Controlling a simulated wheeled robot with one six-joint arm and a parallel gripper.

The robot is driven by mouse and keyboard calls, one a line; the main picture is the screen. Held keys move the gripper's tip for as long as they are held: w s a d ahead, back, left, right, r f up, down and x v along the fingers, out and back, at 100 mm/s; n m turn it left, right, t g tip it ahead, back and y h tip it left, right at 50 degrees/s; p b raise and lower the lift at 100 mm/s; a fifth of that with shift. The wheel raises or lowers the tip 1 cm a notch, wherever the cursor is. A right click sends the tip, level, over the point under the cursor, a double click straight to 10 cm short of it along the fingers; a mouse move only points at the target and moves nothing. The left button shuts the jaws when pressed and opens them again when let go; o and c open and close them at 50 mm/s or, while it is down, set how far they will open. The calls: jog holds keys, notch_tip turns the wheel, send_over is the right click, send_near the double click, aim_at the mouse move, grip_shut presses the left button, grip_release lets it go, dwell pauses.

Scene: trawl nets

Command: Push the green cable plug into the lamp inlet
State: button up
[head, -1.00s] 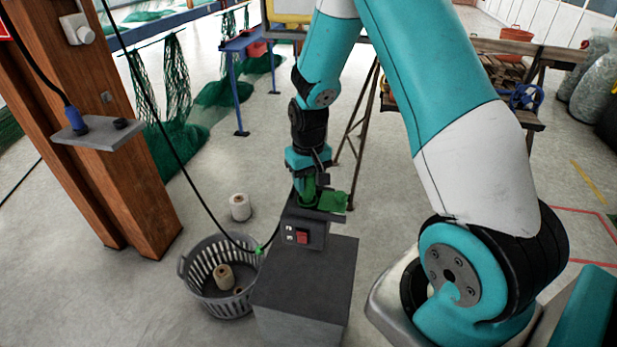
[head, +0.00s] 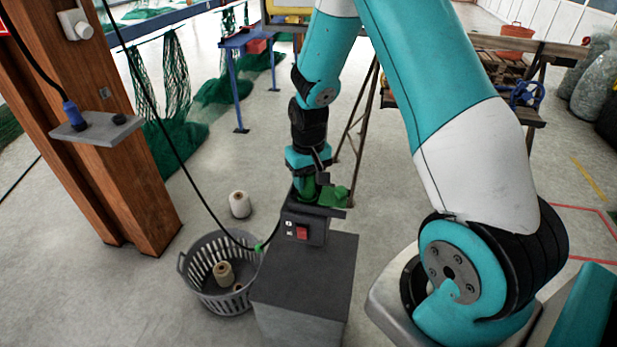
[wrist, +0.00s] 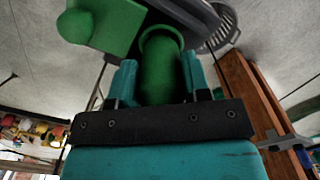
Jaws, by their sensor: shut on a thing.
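My gripper (head: 309,183) is shut on the green plug (wrist: 162,75), which stands between the two teal fingers in the wrist view. In the head view the plug is mostly hidden by the gripper, low over the top of the dark switch box (head: 318,230) with its red switch. A green piece with a rounded knob (head: 334,197) is just right of the gripper; it also shows at upper left in the wrist view (wrist: 103,28). The inlet opening is hidden, so I cannot tell how deep the plug sits.
The switch box stands on a grey pedestal (head: 305,275). A grey basket (head: 205,295) with spools is to its left, and a black cable (head: 175,150) hangs past it. A wooden post (head: 120,170) carries a shelf (head: 98,132) with a blue plug (head: 73,115).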

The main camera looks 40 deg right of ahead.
jog(key=o, duration=1.3)
jog(key=shift+c, duration=0.2)
notch_tip(320, 180, up, 17)
jog(key=b, duration=0.3)
jog(key=shift+r, duration=0.15)
jog(key=s+a+n+y+b, duration=0.3)
jog(key=s+a+n, duration=0.6)
jog(key=s+a, duration=1.2)
jog(key=shift+s+a+f+n+y, duration=0.3)
jog(key=shift+s+a+y, duration=0.1)
jog(key=shift+a+y, duration=0.25)
